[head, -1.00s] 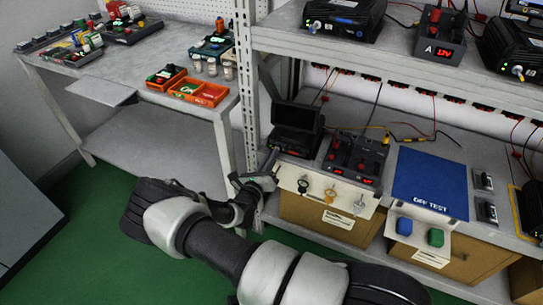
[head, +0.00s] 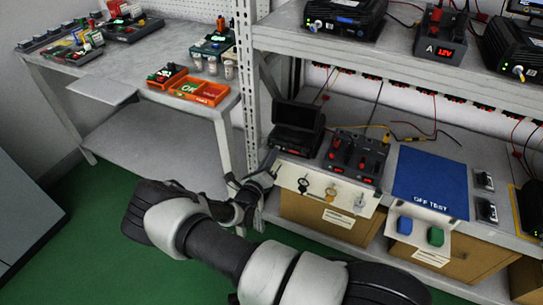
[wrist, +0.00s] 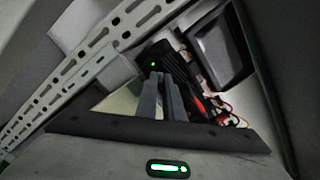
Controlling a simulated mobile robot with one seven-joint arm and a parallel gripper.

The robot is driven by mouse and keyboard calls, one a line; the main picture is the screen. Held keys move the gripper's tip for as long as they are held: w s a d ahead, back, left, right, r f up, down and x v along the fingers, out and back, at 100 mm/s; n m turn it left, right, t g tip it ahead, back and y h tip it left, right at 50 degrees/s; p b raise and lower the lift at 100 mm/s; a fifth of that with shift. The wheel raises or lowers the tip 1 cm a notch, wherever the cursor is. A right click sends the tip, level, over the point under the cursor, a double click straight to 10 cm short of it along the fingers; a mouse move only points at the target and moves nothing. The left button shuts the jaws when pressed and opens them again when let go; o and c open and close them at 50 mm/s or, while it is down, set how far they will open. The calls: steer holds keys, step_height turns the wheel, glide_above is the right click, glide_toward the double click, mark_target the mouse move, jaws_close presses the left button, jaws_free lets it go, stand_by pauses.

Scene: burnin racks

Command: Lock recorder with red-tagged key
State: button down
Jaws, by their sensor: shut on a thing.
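The recorder (head: 297,128) is a black box with a raised lid or screen, at the left end of the lower shelf. Its dark body also shows in the wrist view (wrist: 178,62) with a green light. My gripper (head: 270,168) is at the shelf's front left corner, just in front of the recorder. In the wrist view the fingers (wrist: 160,92) are together and point at the recorder. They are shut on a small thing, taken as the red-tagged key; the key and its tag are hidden. Black, orange and pale tagged keys (head: 330,188) hang on the white front panel (head: 345,203).
A perforated shelf post (head: 245,80) stands close left of my gripper. A power unit with red knobs (head: 354,157) sits right of the recorder, beside a blue mat (head: 430,183). Orange trays (head: 200,92) lie on the left bench. The green floor is clear.

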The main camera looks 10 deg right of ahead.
steer(key=c, duration=2.3)
jaws_free()
steer(key=shift+o, duration=0.2)
steer(key=shift+s+a, duration=0.1)
steer(key=p+v, duration=0.2)
steer(key=v, duration=1.5)
steer(key=shift+s, duration=0.2)
